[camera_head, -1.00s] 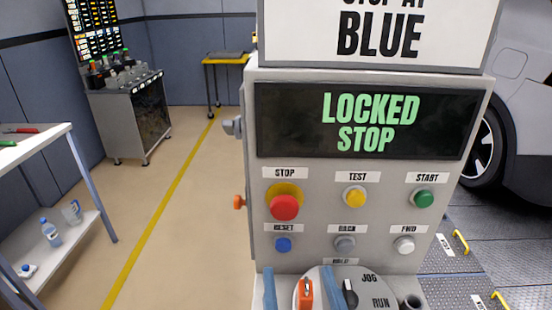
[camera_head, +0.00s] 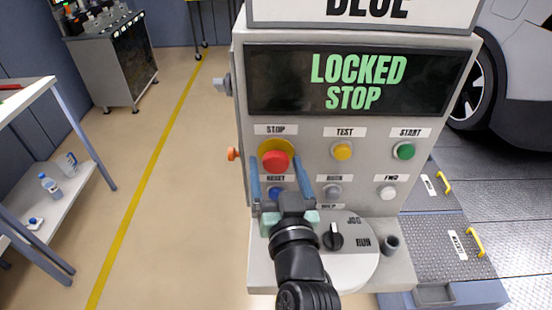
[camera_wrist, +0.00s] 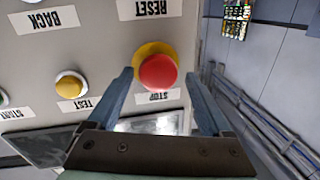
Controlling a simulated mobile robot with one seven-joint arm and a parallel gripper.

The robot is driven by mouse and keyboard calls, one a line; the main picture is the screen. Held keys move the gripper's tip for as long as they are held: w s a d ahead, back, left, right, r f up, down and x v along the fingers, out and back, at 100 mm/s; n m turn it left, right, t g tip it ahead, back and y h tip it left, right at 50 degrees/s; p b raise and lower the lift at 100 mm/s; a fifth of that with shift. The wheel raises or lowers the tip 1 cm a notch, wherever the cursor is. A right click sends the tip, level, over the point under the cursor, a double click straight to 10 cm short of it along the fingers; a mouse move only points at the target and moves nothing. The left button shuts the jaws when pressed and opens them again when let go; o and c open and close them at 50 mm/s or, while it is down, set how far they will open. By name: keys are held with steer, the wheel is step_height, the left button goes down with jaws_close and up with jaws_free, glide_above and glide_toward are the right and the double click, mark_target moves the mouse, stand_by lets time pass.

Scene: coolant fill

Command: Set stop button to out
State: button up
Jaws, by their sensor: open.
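The stop button is a red mushroom head (camera_head: 275,161) on a yellow ring, at the upper left of the button panel under the label STOP. The screen (camera_head: 360,80) above it reads LOCKED STOP. My gripper (camera_head: 279,172) is open, its two blue fingers pointing up at the panel just below and in front of the stop button. In the wrist view, the red stop button (camera_wrist: 158,72) lies between the two spread fingers (camera_wrist: 159,84). I cannot tell whether the fingers reach alongside its head. No contact shows.
The yellow TEST button (camera_head: 342,151) and green START button (camera_head: 403,151) sit to the right. The blue RESET button (camera_head: 275,194) is directly below, partly behind my fingers. A black JOG/RUN selector (camera_head: 333,238) stands on the ledge. Open floor lies left of the console.

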steer(key=shift+w+a, duration=0.1)
steer(key=shift+w, duration=0.3)
jaws_close()
stand_by(0.4)
